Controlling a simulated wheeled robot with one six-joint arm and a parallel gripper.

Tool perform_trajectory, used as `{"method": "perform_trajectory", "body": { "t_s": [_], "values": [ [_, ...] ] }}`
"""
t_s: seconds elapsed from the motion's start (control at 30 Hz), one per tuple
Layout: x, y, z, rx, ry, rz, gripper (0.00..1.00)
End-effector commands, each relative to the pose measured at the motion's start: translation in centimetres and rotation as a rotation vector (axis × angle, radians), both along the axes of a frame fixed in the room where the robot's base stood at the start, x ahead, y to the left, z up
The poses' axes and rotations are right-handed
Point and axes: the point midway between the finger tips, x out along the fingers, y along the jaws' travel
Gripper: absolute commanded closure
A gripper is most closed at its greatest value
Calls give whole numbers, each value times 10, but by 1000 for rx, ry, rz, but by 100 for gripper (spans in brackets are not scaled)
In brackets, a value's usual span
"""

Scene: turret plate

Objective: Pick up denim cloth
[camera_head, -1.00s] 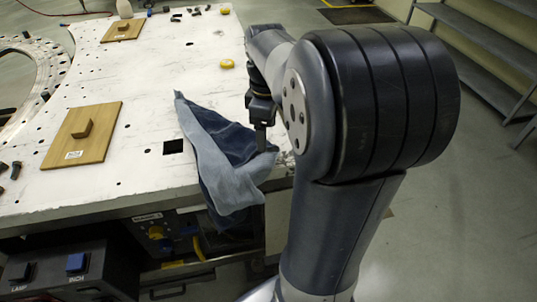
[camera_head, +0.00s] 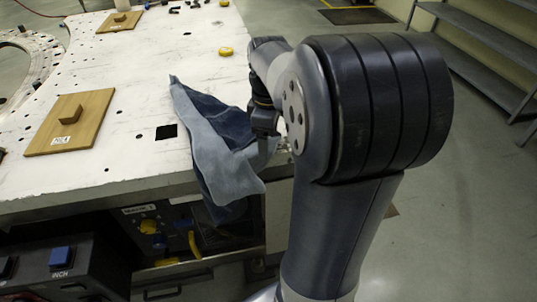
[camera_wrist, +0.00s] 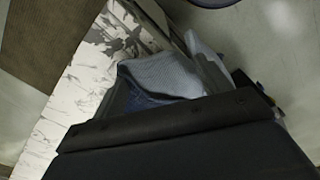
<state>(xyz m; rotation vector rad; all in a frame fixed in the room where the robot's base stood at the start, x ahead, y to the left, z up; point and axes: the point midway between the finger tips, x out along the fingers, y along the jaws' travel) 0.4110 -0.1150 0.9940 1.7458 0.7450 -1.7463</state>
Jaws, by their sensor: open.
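The denim cloth (camera_head: 219,150) is blue, dark on one side and pale on the other. It lies crumpled on the right edge of the white table in the head view, with its lower part hanging over the front edge. My gripper (camera_head: 264,136) is at the cloth's right side, beside or just over it; I cannot tell if it touches. The gripper is open.
The white table (camera_head: 110,140) has holes and a wooden board with a handle (camera_head: 88,112). A second board (camera_head: 120,22) and a yellow round item (camera_head: 226,52) lie farther back. A control box (camera_head: 62,262) stands in front. Grey shelves (camera_head: 480,60) are at the right.

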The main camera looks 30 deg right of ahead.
Motion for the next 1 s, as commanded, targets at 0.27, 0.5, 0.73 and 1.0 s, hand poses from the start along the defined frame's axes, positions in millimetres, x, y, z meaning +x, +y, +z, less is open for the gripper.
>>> {"method": "perform_trajectory", "body": {
  "t_s": [0.27,0.5,0.73,1.0],
  "values": [
    [0,0,-9,0,0,0,27],
    [0,0,-10,0,0,0,27],
    [0,0,-12,1,1,0,31],
    [0,0,-13,1,2,0,42]
  ]
}}
